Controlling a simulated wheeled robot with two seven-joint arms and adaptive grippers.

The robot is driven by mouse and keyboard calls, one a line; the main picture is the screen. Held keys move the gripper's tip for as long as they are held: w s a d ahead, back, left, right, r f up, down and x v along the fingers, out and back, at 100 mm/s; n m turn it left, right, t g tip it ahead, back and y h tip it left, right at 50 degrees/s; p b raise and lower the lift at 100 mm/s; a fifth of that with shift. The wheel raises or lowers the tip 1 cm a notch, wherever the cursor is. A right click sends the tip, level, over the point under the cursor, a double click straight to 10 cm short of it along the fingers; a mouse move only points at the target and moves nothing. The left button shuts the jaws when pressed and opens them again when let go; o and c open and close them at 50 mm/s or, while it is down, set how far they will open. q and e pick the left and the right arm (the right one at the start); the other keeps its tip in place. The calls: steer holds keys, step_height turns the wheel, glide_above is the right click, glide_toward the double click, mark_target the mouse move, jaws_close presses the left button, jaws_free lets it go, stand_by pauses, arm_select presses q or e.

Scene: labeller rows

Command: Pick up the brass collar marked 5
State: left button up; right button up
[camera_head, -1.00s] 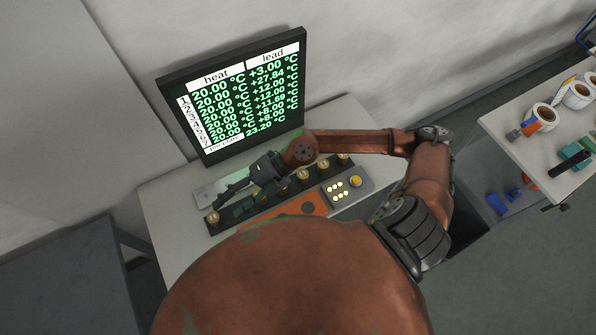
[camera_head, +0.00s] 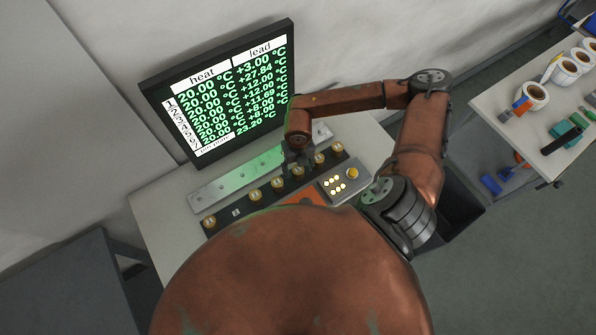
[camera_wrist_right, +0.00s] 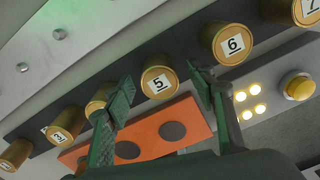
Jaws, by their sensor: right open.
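The brass collar marked 5 (camera_wrist_right: 160,82) stands in a dark row strip and shows between the two fingers of my right gripper (camera_wrist_right: 161,76) in the wrist view. The fingers are open and empty, one to each side of it, apart from it. I cannot tell how far above it the tips are. The collar marked 6 (camera_wrist_right: 230,45) is just beyond the right finger; another collar (camera_wrist_right: 98,104) is partly hidden behind the left finger. In the head view the right gripper (camera_head: 294,158) points down over the row, near collar 5 (camera_head: 297,172). My left gripper is not in view.
The dark strip (camera_head: 236,212) holds several collars and one empty place. A grey metal bar (camera_head: 235,180) with studs lies behind it, below a screen (camera_head: 222,92). An orange plate (camera_wrist_right: 150,138) and a panel with lit buttons (camera_head: 345,184) are in front.

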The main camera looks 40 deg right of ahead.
step_height(320, 180, down, 3)
steer(key=shift+r, duration=0.2)
steer(key=c, duration=1.3)
